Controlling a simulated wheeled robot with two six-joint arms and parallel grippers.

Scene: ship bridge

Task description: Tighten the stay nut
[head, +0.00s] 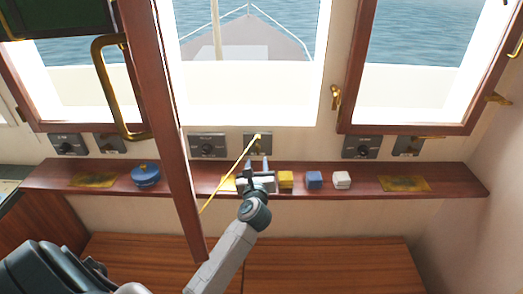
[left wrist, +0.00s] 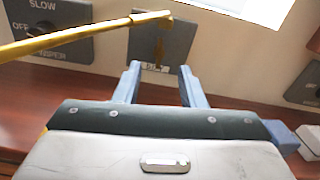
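A long thin brass stay bar (head: 228,176) slants up to a small brass fitting (head: 258,137), which may be the stay nut, at a dark panel (head: 250,150) below the middle window. In the left wrist view the bar (left wrist: 85,35) runs in from the left and ends in a brass head (left wrist: 165,18) before a dark plate (left wrist: 150,45). My left gripper (head: 259,164) is just below this fitting. My right gripper is out of view.
A wooden ledge (head: 460,185) carries a blue lidded pot (head: 145,175), a yellow block (head: 286,179), a blue block (head: 314,179) and a white block (head: 342,180). An open wooden window frame (head: 165,120) stands left of my arm. Several switch panels line the wall.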

